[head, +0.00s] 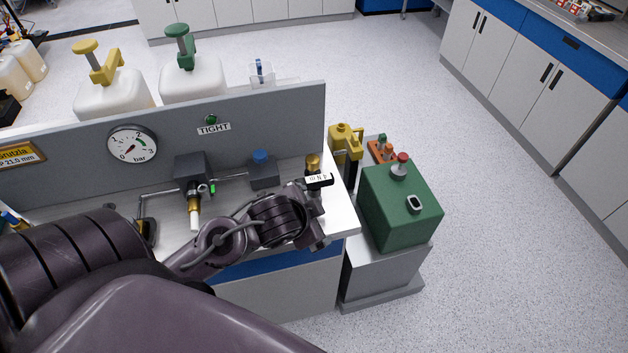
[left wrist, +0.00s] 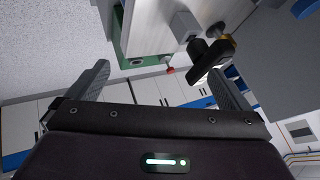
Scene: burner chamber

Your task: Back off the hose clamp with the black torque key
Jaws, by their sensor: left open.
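The black torque key (head: 326,181), with a white label reading about 4 N m, is at the right end of the grey bench, beside a brass-coloured knob (head: 313,162). A dark block that looks like the key (left wrist: 208,55) shows in the left wrist view near the right finger's tip. A brass fitting with a white tube end (head: 193,208) hangs under a dark block; I cannot tell which part is the hose clamp.
A pressure gauge (head: 132,144) and a green lamp (head: 211,119) over a TIGHT sign are on the upright panel (head: 270,115). A blue-capped block (head: 263,171) stands left of the key. A green box (head: 400,205) and yellow tool (head: 346,143) stand to the right.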

